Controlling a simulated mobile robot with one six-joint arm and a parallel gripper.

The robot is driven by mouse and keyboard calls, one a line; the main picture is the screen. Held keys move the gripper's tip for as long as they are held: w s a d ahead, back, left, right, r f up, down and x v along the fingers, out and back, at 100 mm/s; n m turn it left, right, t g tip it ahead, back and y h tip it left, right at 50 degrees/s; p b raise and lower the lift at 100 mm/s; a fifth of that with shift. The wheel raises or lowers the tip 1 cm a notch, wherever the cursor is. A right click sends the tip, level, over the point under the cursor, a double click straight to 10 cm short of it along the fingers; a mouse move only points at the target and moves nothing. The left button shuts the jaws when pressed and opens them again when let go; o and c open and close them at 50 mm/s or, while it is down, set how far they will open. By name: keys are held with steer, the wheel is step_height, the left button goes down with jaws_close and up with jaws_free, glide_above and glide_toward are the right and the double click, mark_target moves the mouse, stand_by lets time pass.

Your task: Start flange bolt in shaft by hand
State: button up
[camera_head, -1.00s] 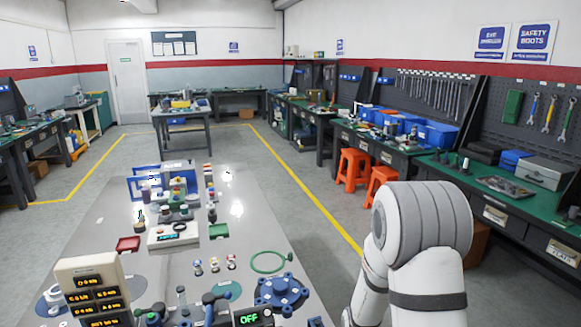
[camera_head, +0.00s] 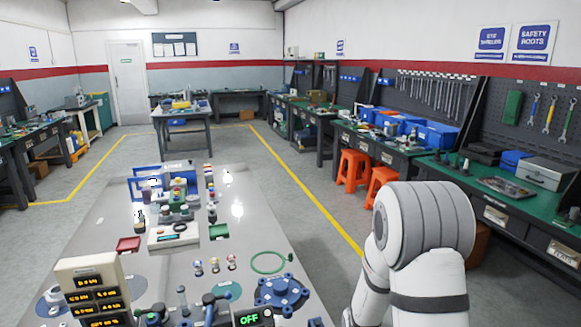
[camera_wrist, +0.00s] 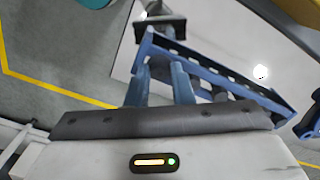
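In the wrist view, two blue-grey fingers of my gripper (camera_wrist: 160,72) stand a small gap apart above its dark palm bar. I cannot tell whether anything thin is held between them. A dark grey block with a stem (camera_wrist: 161,27) shows past the fingertips; I cannot tell if it is a held part or stands beyond. In the head view, a blue flanged housing (camera_head: 281,292) lies at the front right of the grey table (camera_head: 262,236). A grey upright pin (camera_head: 183,300) stands left of it. I cannot make out the flange bolt for certain. My gripper is not seen in the head view.
A blue slotted frame (camera_wrist: 215,75) lies close beyond my fingers in the wrist view. On the table are a display box (camera_head: 92,290), a green ring (camera_head: 269,262), a red tray (camera_head: 128,245), a green tray (camera_head: 218,231) and small fittings. Orange stools (camera_head: 353,168) stand right of the aisle.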

jaws_close()
steer(key=shift+r+p, duration=2.35)
steer(key=shift+r, duration=1.15)
